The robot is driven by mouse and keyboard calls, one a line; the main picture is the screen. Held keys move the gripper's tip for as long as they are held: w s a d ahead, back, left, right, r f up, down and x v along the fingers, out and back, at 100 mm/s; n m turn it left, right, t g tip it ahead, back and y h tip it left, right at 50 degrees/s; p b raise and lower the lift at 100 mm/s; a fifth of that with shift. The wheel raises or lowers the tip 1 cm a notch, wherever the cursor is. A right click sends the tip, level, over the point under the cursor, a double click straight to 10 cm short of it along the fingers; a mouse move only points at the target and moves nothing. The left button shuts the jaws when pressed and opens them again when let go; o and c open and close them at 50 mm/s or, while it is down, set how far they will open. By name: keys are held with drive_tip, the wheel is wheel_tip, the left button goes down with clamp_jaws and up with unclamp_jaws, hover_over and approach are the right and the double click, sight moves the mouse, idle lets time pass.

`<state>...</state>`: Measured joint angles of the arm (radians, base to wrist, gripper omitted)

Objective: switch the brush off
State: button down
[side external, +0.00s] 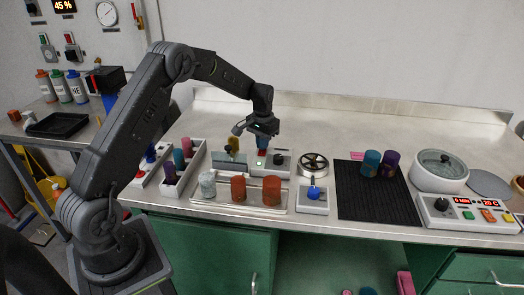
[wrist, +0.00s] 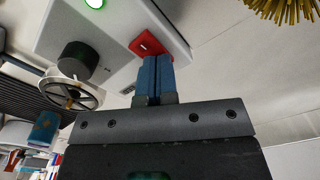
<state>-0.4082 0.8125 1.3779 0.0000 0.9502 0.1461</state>
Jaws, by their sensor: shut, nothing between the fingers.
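The white control box (wrist: 110,30) has a lit green lamp (wrist: 94,3), a black knob (wrist: 83,57) and a red switch (wrist: 145,44). In the side view the box (side external: 268,170) sits on the bench below my gripper. My gripper (wrist: 153,60) is shut and empty, its blue fingertips at the red switch and overlapping its lower edge; I cannot tell whether they touch. In the side view my gripper (side external: 263,143) points down over the left part of the box.
A handwheel (side external: 313,162) and a box with a blue knob (side external: 313,193) stand right of the control box. A tray (side external: 220,203) with jars is in front. A black mat (side external: 375,205) with two cups lies farther right. The bench behind is clear.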

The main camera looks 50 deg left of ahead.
drive_tip(key=shift+f, duration=0.2)
drive_tip(key=shift+r, duration=0.1)
drive_tip(key=shift+r, duration=3.45)
